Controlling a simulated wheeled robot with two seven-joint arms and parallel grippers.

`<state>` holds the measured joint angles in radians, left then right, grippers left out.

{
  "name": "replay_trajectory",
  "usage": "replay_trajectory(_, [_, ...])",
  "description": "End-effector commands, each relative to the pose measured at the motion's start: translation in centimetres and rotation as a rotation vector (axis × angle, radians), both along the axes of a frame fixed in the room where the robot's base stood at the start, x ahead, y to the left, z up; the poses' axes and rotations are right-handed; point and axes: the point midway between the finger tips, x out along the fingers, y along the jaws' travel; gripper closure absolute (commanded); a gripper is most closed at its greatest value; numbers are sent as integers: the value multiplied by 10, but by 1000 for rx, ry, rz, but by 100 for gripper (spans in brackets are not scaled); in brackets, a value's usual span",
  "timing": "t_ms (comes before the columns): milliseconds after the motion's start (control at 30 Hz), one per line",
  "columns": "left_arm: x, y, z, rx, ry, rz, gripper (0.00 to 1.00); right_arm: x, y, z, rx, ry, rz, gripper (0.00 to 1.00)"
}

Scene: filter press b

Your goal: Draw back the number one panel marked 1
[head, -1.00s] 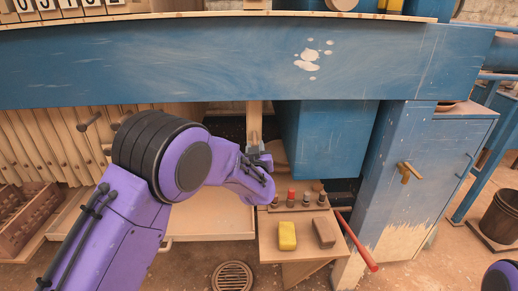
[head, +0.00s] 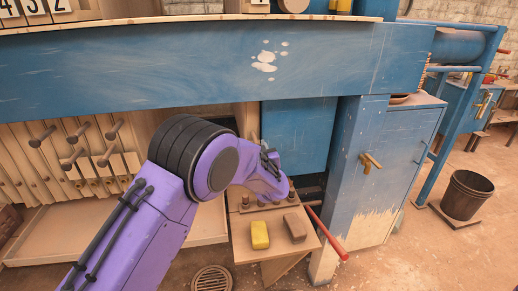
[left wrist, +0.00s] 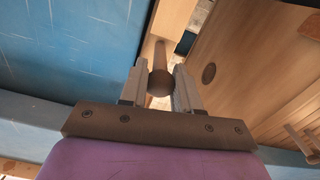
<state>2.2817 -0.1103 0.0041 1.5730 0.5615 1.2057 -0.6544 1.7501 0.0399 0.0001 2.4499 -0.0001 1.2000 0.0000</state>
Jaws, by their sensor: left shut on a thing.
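My left gripper (left wrist: 160,90) is shut on a round-ended wooden handle (left wrist: 158,57), which sits between its two grey fingers in the left wrist view. In the head view the gripper's fingers are mostly hidden behind my purple arm, beneath the blue beam. An upright wooden piece (head: 247,117) shows just behind the arm, left of the blue box; I cannot tell if the handle belongs to it. No number 1 is readable. Other wooden panels (head: 92,150) with peg handles stand in a row at left. My right gripper is out of view.
A blue beam (head: 190,65) spans above the arm. The blue box (head: 297,135) hangs close right of the gripper. Below is a small shelf (head: 262,240) with a yellow block (head: 260,235) and a brown block (head: 295,228). A red lever (head: 325,235) sticks out beside it.

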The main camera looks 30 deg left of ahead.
Motion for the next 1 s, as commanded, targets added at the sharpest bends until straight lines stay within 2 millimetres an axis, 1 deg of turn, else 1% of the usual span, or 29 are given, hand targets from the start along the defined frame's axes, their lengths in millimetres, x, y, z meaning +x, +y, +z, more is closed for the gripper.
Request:
replay_trajectory(67, [0,2,1,2,-1,3,100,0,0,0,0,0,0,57])
replay_trajectory(100, [0,2,1,2,-1,3,56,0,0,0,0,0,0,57])
replay_trajectory(133, [0,1,1,2,-1,3,46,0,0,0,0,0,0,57])
replay_trajectory(467, [-2,-3,0,1,-1,0,45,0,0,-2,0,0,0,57])
replay_trajectory(567, [-13,-12,-2,1,0,-2,45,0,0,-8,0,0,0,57])
replay_trajectory(800, [-60,-46,-2,2,-2,-1,45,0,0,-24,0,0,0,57])
replay_trajectory(900, [-74,-55,-1,1,-2,0,45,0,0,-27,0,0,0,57])
replay_trajectory(1000, [-82,-61,0,2,-1,1,45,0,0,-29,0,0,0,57])
